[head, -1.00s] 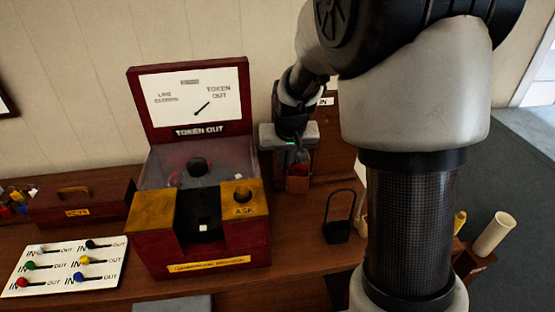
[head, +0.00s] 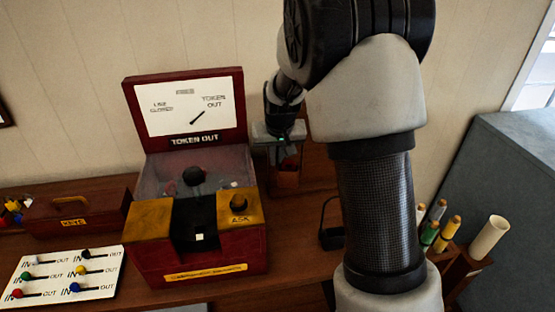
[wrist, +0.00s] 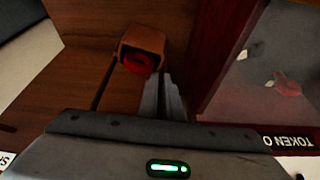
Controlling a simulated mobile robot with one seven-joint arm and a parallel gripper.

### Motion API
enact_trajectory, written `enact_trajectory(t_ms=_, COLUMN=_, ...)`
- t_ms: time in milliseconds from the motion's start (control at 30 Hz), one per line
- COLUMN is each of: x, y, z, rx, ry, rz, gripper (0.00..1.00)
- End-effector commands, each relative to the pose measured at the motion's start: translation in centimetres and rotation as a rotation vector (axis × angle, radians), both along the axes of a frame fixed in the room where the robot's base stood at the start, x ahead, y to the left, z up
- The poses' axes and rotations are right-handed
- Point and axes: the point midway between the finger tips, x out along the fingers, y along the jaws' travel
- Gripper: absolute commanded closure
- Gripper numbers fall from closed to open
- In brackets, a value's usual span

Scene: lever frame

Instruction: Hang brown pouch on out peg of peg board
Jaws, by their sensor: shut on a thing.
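The brown pouch (head: 287,180) hangs below my gripper (head: 290,163), just right of the red token machine. In the wrist view the pouch (wrist: 150,38) is open-topped, with a red ring-like thing (wrist: 138,63) in its mouth. My gripper's grey fingers (wrist: 170,85) reach to the pouch's edge and are shut on it; the exact contact is hard to see. A brown wooden board (head: 318,155) stands behind the gripper, mostly covered by my arm. I take it for the peg board; its out peg cannot be made out.
The red token machine (head: 195,245) stands close left of the pouch, its raised sign panel (head: 187,107) beside my gripper. A black looped holder (head: 330,235) is partly behind my arm. A rack with several coloured sticks (head: 440,230) and a cream tube (head: 490,237) stand at right.

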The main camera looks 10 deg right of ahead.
Motion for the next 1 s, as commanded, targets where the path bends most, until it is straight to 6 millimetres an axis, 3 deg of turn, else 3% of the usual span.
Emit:
enact_trajectory(t_ms=500, x=3.0, y=0.0, z=-0.5, rx=-0.001, ry=-0.002, rz=0.001, gripper=1.00)
enact_trajectory(t_ms=1000, x=4.1, y=0.0, z=-1.2, rx=0.000, ry=-0.005, rz=0.000, gripper=1.00)
